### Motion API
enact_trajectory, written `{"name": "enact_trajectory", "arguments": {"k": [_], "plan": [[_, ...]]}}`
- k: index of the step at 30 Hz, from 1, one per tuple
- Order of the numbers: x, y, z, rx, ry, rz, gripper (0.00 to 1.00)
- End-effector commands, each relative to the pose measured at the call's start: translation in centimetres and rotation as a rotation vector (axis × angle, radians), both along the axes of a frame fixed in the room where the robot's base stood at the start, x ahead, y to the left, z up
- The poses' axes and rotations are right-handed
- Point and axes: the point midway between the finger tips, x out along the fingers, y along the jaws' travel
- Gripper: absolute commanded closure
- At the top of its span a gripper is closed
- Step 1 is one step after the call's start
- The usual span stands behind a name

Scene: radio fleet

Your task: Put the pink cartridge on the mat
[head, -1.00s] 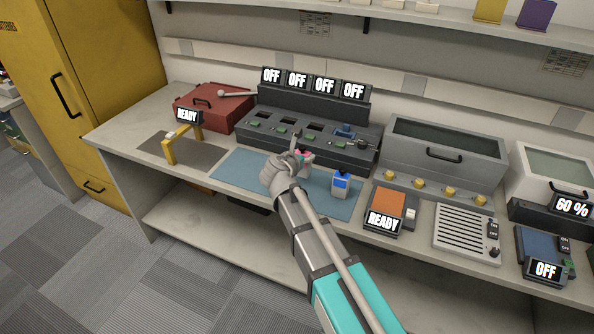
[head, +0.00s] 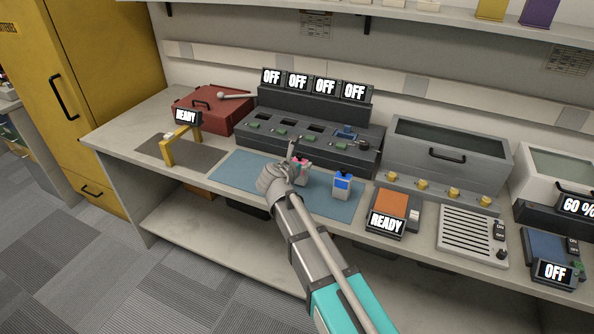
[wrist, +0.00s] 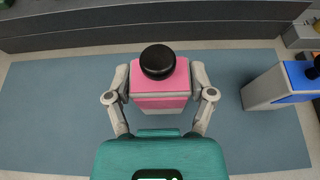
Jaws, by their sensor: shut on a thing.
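The pink cartridge (wrist: 160,87), with a round black knob on top, is between the two fingers of my gripper (wrist: 160,98) in the wrist view. The fingers are shut on its sides. In the head view the cartridge (head: 302,167) shows partly behind my gripper (head: 296,178), over the blue mat (head: 240,170). The mat (wrist: 50,110) also spreads below it in the wrist view. I cannot tell whether the cartridge touches the mat.
A blue-and-white cartridge (head: 342,187) stands on the mat to the right. Behind is a dark rack (head: 310,140) with slots and several OFF displays. An orange-topped device (head: 392,205) marked READY stands right of the mat. The mat's left part is clear.

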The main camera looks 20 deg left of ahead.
Motion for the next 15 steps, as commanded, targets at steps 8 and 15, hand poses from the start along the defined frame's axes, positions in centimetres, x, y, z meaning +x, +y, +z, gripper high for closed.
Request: {"name": "enact_trajectory", "arguments": {"k": [8, 15], "plan": [[0.02, -0.03, -1.08, 0.000, 0.000, 0.000, 0.82], [0.04, -0.03, -1.01, 0.000, 0.000, 0.000, 0.82]]}}
